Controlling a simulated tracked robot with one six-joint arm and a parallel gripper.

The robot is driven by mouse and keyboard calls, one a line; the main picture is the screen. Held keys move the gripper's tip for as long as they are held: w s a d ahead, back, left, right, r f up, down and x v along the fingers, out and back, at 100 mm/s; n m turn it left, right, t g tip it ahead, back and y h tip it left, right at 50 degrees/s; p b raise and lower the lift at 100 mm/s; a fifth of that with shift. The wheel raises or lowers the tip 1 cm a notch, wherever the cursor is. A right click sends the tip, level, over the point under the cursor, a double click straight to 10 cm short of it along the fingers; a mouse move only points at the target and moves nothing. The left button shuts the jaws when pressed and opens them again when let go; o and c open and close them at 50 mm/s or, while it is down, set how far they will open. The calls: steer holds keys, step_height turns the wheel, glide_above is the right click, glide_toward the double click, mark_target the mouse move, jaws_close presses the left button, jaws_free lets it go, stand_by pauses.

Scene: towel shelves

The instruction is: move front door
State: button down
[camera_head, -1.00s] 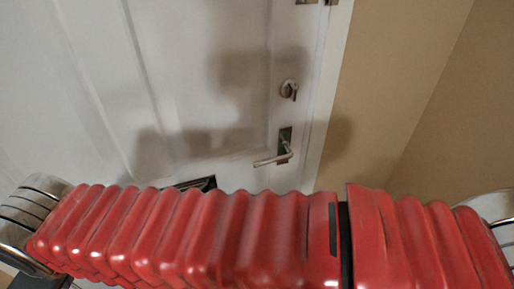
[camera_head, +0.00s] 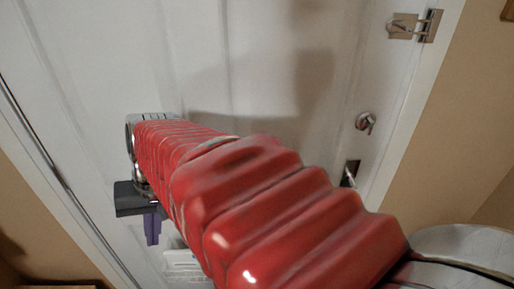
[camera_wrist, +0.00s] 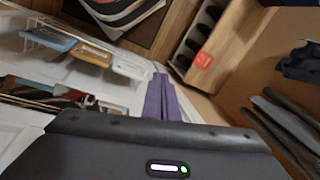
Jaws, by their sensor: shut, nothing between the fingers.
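The white front door (camera_head: 250,60) fills most of the head view and looks shut against its frame on the right. Its lever handle (camera_head: 349,174) is mostly hidden behind my red-sleeved arm. A round thumb-turn lock (camera_head: 366,122) sits above the handle. My gripper (camera_head: 152,230) hangs at the left, in front of the door and well away from the handle. Its purple fingers (camera_wrist: 161,100) are together and empty in the wrist view, with no handle between them.
A metal latch (camera_head: 412,26) is at the upper right of the door. A white wire rack (camera_head: 185,265) is low on the door; the wrist view shows cards (camera_wrist: 90,54) in it. Tan walls (camera_head: 455,130) stand on both sides. Dark objects (camera_wrist: 285,120) lie at the right of the wrist view.

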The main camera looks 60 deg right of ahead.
steer(key=s+d+r+m, duration=0.1)
steer(key=s+d, duration=0.2)
steer(key=d, duration=0.3)
steer(key=s+d+r+m+t+h, duration=0.1)
steer(key=s+d, duration=0.2)
steer(key=d, duration=0.3)
steer(key=s+d+r+m, duration=0.1)
steer(key=s+d, duration=0.2)
steer(key=d, duration=0.4)
steer(key=s+d+r+h, duration=0.1)
steer(key=s+d+r, duration=0.1)
steer(key=s, duration=0.5)
steer(key=s+d+r+m+g+h, duration=0.1)
steer(key=s+d+r+h, duration=0.1)
steer(key=s+d, duration=0.2)
steer(key=s+d+r+h, duration=0.1)
steer(key=s+d+r, duration=0.2)
steer(key=s, duration=0.6)
steer(key=shift+s+d+m+h, duration=0.25)
steer(key=shift+s+m+h, duration=0.05)
steer(key=shift+s, duration=0.1)
steer(key=x, duration=1)
steer(key=shift+s, duration=0.15)
